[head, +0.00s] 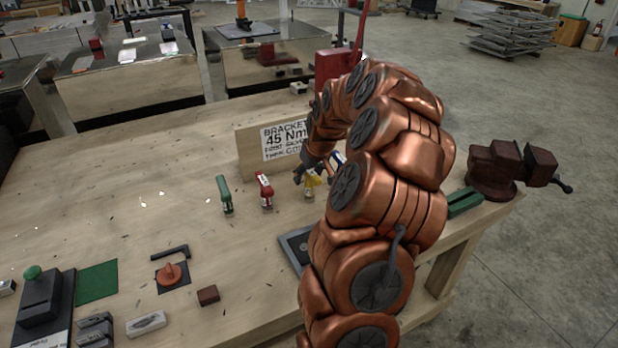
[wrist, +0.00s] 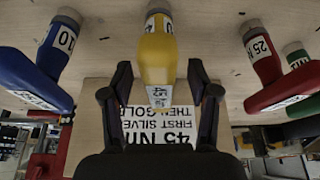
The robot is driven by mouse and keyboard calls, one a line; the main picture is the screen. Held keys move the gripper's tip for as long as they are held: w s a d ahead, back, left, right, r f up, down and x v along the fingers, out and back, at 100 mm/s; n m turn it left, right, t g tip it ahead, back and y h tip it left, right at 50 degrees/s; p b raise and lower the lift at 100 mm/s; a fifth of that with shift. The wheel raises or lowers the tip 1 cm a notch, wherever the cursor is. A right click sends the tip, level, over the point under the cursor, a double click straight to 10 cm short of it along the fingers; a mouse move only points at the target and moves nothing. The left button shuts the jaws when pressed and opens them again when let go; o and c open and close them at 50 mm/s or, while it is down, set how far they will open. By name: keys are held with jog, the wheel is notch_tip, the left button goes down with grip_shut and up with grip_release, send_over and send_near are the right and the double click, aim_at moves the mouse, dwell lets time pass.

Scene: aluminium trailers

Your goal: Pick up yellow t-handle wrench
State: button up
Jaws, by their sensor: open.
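The yellow t-handle wrench (head: 309,187) stands upright on the workbench, in a row in front of the wooden sign board. In the wrist view, which looks inverted, the yellow wrench (wrist: 157,50) is in the middle. My gripper (wrist: 159,68) is open, with one dark finger on each side of the yellow handle and visible gaps between. In the head view my gripper (head: 303,174) is at the yellow wrench, and my arm covers part of that area.
A red wrench (head: 264,190) and a green wrench (head: 225,195) stand left of the yellow one. A blue wrench (wrist: 35,75) stands on its other side. The sign board (head: 248,152) is close behind. A red-brown vise (head: 493,170) sits at the bench's right corner.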

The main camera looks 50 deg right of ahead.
jog(key=shift+w+f, duration=0.15)
jog(key=shift+f, duration=0.2)
jog(key=shift+c, duration=0.2)
grip_shut()
